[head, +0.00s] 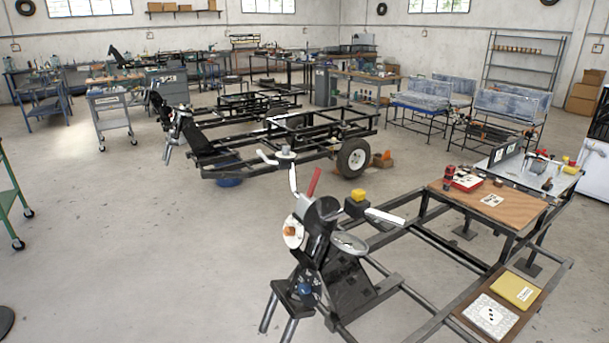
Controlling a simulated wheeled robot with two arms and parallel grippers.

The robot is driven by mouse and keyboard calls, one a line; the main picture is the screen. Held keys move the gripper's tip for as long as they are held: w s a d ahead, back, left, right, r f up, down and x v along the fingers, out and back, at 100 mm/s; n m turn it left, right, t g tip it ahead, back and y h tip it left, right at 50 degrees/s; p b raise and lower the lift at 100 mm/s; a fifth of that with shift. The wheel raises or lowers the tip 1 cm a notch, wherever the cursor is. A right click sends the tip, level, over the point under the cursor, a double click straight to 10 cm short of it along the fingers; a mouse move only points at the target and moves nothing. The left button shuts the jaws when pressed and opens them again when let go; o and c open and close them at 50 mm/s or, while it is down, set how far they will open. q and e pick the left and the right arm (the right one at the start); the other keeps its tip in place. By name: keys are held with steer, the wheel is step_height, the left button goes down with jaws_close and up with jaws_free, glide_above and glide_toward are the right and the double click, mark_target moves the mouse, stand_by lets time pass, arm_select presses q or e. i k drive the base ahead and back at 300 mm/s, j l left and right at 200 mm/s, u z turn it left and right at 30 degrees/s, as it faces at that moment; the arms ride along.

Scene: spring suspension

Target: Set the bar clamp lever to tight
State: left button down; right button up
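A black stand (322,240) on the near frame carries a red lever (314,183) that points up and leans slightly right. I cannot tell for certain whether this red lever is the bar clamp lever, nor read its setting. A white grip (293,179) rises to its left and another white grip (385,216) sticks out to the right. A white disc with an orange knob (290,231) is on the stand's left side, and a blue knob (304,290) sits lower. Neither of my grippers shows in the head view.
The near black tube frame (385,285) reaches right to a wooden board (470,202) with tools and a shelf with a yellow book (515,288). A similar frame with a wheel (354,158) stands behind. The floor (150,250) to the left is clear.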

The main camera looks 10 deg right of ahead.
mark_target(317, 173)
steer(key=i+l, duration=0.2)
steer(key=l, duration=0.15)
steer(key=i+l, duration=0.2)
steer(key=l, duration=0.2)
steer(key=i+l+u, duration=0.1)
steer(key=l, duration=0.25)
steer(key=i+l, duration=0.25)
steer(key=l, duration=0.15)
